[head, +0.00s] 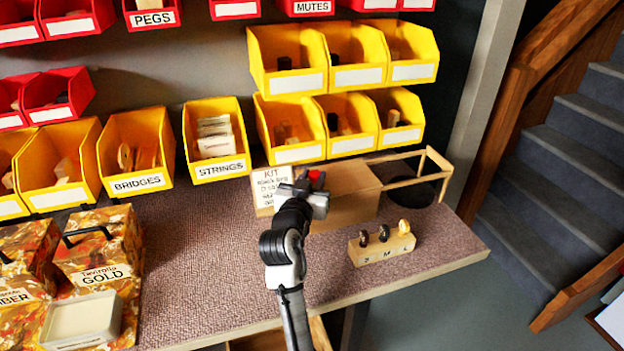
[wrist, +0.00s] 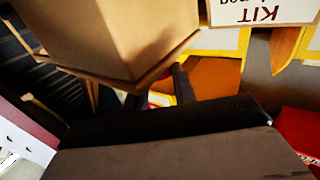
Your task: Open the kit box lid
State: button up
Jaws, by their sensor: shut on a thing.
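The kit box (head: 345,211) is a plain tan box on the bench, behind and right of the KIT card (head: 270,183). Its flat tan lid (head: 352,178) appears to lie level on top; I cannot tell whether there is a gap beneath it. A red knob (head: 316,175) shows at the left end of the lid. My gripper (head: 316,190) is at that end, its fingers closed around the knob. In the wrist view the tan box (wrist: 120,35) fills the upper left, and a sliver of red shows between my dark fingers (wrist: 160,92). The inside of the box is hidden.
An open wooden frame (head: 436,156) stands right of the box. A wooden block with several round pieces (head: 372,249) sits in front of it. Yellow bins (head: 216,140) line the back. The bench left of my arm is clear up to the patterned GOLD box (head: 100,250).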

grip_shut()
jog(key=w+d, duration=0.2)
jog(key=d, duration=0.6)
jog(key=w+d+p, duration=0.1)
jog(key=w+d, duration=0.2)
jog(key=d, duration=0.5)
jog(key=shift+d, duration=0.2)
jog(key=shift+w, duration=0.1)
jog(key=o, duration=1)
grip_release()
jog(key=shift+a, duration=0.1)
jog(key=shift+c, duration=0.2)
notch_tip(320, 180, up, 20)
jog(key=shift+b, duration=0.45)
